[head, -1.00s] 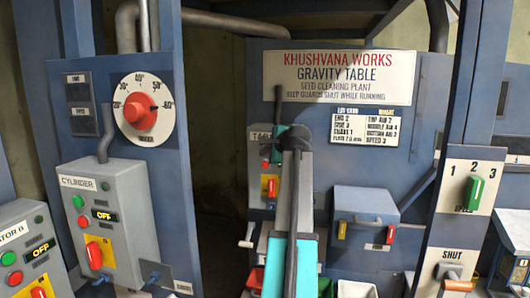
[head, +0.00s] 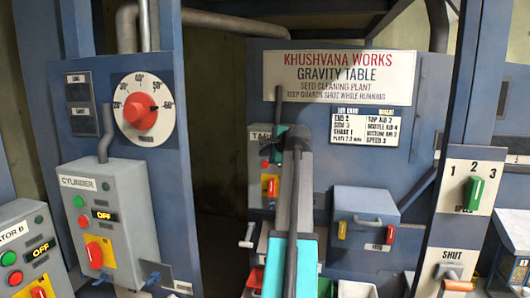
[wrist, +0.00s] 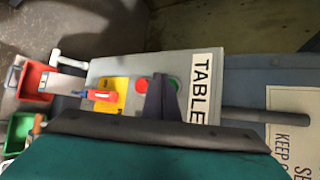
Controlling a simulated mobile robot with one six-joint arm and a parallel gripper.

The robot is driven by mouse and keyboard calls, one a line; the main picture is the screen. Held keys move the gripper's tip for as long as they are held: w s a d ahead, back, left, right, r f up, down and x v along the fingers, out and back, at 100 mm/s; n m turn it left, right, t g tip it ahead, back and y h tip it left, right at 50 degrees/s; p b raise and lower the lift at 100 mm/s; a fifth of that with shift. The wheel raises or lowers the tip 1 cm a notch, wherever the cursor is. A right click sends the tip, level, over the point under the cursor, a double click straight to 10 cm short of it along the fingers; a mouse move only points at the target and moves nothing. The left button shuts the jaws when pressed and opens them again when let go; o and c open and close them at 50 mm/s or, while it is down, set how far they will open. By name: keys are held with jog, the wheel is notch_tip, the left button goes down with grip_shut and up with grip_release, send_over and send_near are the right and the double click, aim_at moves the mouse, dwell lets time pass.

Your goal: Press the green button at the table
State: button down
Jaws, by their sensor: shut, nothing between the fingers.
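The grey control box labelled TABLE (wrist: 222,70) fills the middle of the wrist view. It carries a green button (wrist: 174,84), a red button (wrist: 141,83) and a red switch lever (wrist: 102,95) on a yellow plate. My gripper (wrist: 160,84) is shut and empty. Its dark fingertips lie over the green button's near edge and hide part of it; I cannot tell whether they touch it. In the head view the box (head: 257,166) is partly hidden behind my arm, and its green button is hidden there.
A dark pipe (wrist: 262,118) runs from the box's label end. Red (wrist: 40,80) and green (wrist: 20,130) bins lie at the wrist view's left. In the head view, the CYLINDER box (head: 120,185) stands left, and a grey-blue box (head: 365,205) stands right of my arm.

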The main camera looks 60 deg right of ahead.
jog(key=shift+w+d, duration=0.25)
jog(key=shift+d, duration=0.65)
dwell(1.2)
jog(key=shift+a+p, duration=0.15)
jog(key=shift+p, duration=0.2)
jog(key=shift+s+a+p, duration=0.25)
jog(key=shift+a+p, duration=0.05)
jog(key=shift+a, duration=0.4)
jog(key=a, duration=0.1)
jog(key=s+a+p, duration=0.1)
jog(key=a, duration=0.1)
jog(key=a+p, duration=0.1)
jog(key=shift+s+a, duration=0.25)
jog(key=shift+a, duration=0.15)
dwell(0.4)
dwell(0.8)
